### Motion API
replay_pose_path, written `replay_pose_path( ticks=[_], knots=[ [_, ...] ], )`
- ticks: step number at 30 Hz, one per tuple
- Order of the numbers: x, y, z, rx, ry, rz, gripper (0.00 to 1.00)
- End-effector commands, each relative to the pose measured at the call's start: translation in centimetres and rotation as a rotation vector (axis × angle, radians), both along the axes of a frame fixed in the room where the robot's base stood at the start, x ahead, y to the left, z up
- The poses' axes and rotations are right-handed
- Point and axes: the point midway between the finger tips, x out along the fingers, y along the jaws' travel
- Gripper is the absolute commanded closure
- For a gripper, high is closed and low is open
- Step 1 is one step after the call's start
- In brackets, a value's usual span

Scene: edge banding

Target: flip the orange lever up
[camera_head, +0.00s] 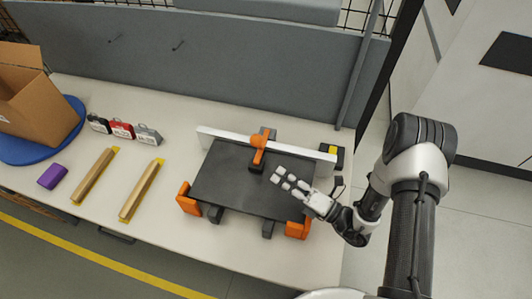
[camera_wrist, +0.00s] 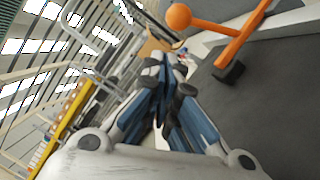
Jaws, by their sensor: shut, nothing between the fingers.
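The orange lever (camera_head: 260,148) is on a toggle clamp at the back middle of the dark grey panel (camera_head: 222,180), against the white strip. In the wrist view the lever (camera_wrist: 229,48) shows a round orange ball at one end and a dark foot below. My gripper (camera_head: 283,178) is over the panel, just to the right and nearer the front than the lever. It is shut and empty. In the wrist view my gripper (camera_wrist: 166,66) has its fingers together, with the lever to the upper right and a gap between them.
Orange corner clamps (camera_head: 187,199) hold the panel's front corners. The white strip (camera_head: 222,138) runs along its back edge. A grey partition (camera_head: 200,60) rises behind.

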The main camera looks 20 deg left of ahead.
Motion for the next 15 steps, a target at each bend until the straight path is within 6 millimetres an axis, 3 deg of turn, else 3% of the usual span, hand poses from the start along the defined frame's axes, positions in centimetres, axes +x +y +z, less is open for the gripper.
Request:
replay_pose_path(
  ticks=[15],
  knots=[
    [0.17,0.00,-0.81,0.007,0.031,-0.025,1.00]
  ],
)
